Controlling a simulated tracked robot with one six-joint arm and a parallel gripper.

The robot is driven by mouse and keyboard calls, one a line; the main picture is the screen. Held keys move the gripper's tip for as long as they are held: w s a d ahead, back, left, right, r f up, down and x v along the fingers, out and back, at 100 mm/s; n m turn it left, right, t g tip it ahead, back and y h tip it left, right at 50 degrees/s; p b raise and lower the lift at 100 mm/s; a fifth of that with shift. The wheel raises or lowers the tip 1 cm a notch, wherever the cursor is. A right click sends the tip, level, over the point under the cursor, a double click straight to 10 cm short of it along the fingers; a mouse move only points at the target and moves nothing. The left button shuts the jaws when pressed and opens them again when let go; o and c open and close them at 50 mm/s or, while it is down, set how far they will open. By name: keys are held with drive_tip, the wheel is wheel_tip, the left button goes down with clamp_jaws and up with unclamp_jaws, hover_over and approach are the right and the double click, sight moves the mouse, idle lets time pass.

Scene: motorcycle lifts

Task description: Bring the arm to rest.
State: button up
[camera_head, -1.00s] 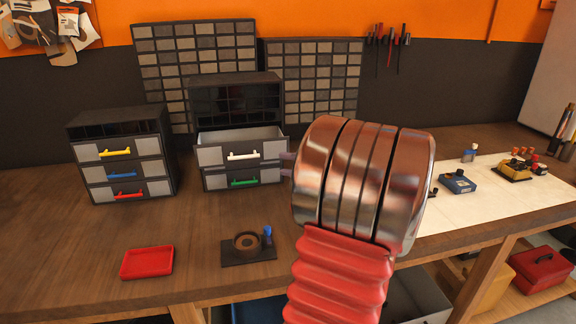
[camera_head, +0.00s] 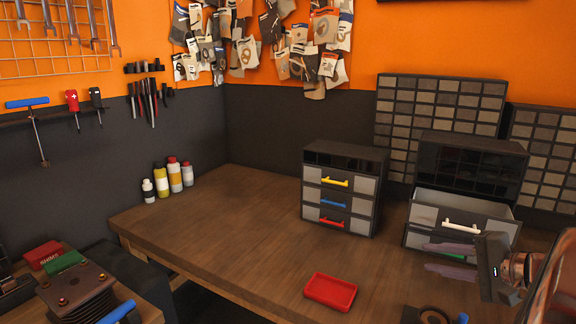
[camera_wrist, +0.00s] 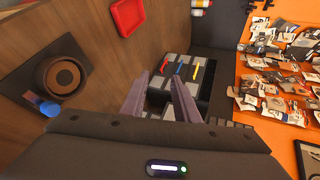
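My gripper (camera_head: 428,258) shows at the lower right of the head view, its two mauve fingers apart with nothing between them. The fingers lie in front of the right drawer cabinet (camera_head: 468,160), whose white-handled drawer (camera_head: 460,226) is pulled out; the fingers partly hide the lower, green-handled drawer. I cannot tell whether they touch it. In the wrist view the open fingers (camera_wrist: 160,79) point toward the left drawer cabinet (camera_wrist: 190,75). That cabinet (camera_head: 340,190) has yellow, blue and red handles, and its drawers look shut.
A red tray (camera_head: 330,291) lies on the workbench (camera_head: 220,230). A dark base with a round brown part (camera_wrist: 62,76) and a blue-capped item (camera_wrist: 48,108) sits near the gripper. Several bottles (camera_head: 173,176) stand at the back left. The bench's left part is clear.

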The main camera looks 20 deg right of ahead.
drive_tip(key=a+f+n+g+y, duration=0.1)
drive_tip(key=a+f+n+g, duration=0.15)
drive_tip(key=a, duration=0.75)
drive_tip(key=a+f+n+g, duration=0.1)
drive_tip(key=a+n+g, duration=0.3)
drive_tip(key=a, duration=0.6)
drive_tip(key=s+a+f+n+h, duration=0.1)
drive_tip(key=s+a+n+h, duration=0.1)
drive_tip(key=s+a+n, duration=0.2)
drive_tip(key=s+a+f+n+h, duration=0.1)
drive_tip(key=s+a+n, duration=0.3)
drive_tip(key=a, duration=0.6)
drive_tip(key=shift+s+a+n+g+h, duration=0.25)
drive_tip(key=shift+n+g+h, duration=0.1)
drive_tip(key=shift+n+h, duration=0.4)
drive_tip(key=shift+f, duration=0.1)
drive_tip(key=shift+d, duration=0.1)
